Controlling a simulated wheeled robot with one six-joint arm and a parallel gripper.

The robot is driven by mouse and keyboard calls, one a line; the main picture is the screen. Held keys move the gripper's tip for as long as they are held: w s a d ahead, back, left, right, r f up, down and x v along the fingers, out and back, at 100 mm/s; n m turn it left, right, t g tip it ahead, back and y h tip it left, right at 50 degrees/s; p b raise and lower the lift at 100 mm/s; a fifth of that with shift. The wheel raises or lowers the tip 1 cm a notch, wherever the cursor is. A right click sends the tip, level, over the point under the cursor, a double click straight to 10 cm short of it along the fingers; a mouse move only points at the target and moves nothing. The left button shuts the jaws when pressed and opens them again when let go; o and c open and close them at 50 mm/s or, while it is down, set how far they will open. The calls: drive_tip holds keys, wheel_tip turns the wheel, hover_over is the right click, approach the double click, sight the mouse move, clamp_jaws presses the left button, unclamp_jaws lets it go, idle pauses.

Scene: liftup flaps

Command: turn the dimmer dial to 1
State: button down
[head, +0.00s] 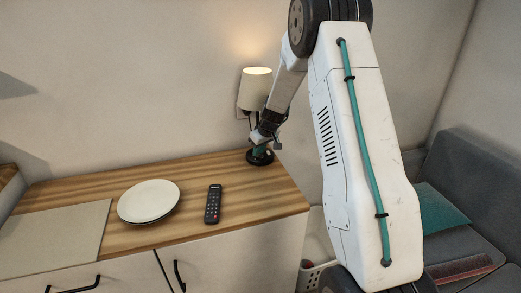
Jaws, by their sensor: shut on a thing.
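A small lit table lamp with a cream shade (256,88) stands at the back right of the wooden counter, on a round dark base (259,158). My gripper (259,140) is low at the lamp, just above its base, and is shut. The dimmer dial is hidden by my gripper, so its number and pointer cannot be read. The lamp is upright and glows warmly on the wall behind it.
A black remote (213,204) and a cream plate (148,201) lie on the counter (246,205). A pale board (52,237) covers the left end. A grey sofa (478,170) with a teal cushion (441,217) stands at right.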

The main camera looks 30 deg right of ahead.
drive_tip(key=shift+r, duration=0.1)
drive_tip(key=c, duration=1.3)
unclamp_jaws()
drive_tip(key=shift+c, duration=0.2)
drive_tip(key=v, duration=0.5)
drive_tip(key=s+d, duration=0.1)
drive_tip(key=s, duration=1.1)
drive_tip(key=shift+d, duration=0.2)
